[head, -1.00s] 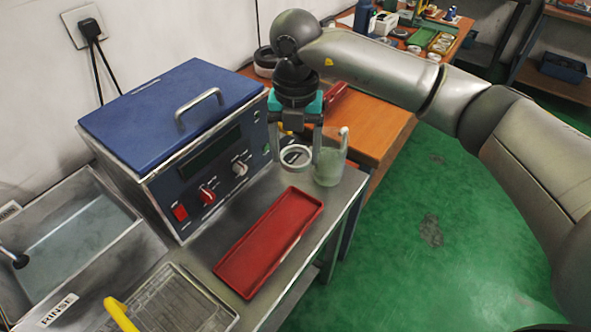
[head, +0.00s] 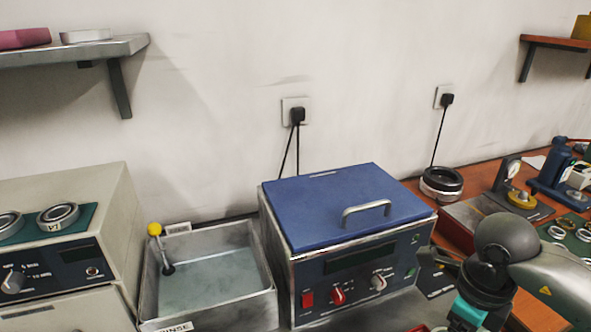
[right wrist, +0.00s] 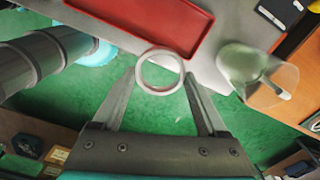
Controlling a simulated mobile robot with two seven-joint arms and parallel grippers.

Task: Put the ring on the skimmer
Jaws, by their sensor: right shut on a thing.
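My right gripper (right wrist: 161,74) is shut on a pale metal ring (right wrist: 160,91), held by its outer edge between the fingertips in the right wrist view. The ring is in the air, clear of the red tray. In the head view only the teal and black wrist above this gripper shows at the lower right; its fingers and the ring are out of frame. The skimmer cannot be made out in the current views. My left gripper is not in view.
The red tray (right wrist: 195,40) and a glass beaker (right wrist: 240,62) are near the held ring. The rinse basin (head: 268,296) stands left of the blue-lidded machine (head: 345,208). Two rings (head: 58,216) lie on a cream device at the left.

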